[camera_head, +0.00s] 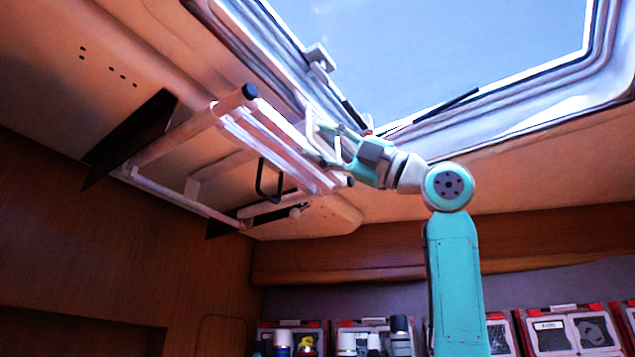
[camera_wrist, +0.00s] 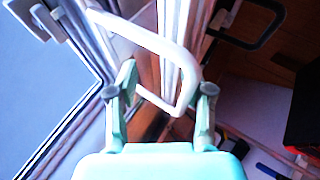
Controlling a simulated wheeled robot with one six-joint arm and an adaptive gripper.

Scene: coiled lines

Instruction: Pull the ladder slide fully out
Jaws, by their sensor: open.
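The white ladder slide (camera_head: 262,145) hangs under the sloping ceiling beside the open hatch, with dark caps on its front bar's ends. A white loop handle (camera_wrist: 150,38) fills the upper middle of the wrist view; its lower end lies between my fingers. My gripper (camera_head: 328,146) is at the ladder's hatch side, coming from the right. In the wrist view my gripper (camera_wrist: 167,88) is open, one finger on each side of the handle's lower end.
The hatch frame (camera_head: 490,120) runs close above my arm. A black loop (camera_head: 262,182) hangs below the ladder and also shows in the wrist view (camera_wrist: 240,44). Red-and-white cases (camera_head: 575,332) and several bottles (camera_head: 400,335) line the back below. Open air lies under the ladder.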

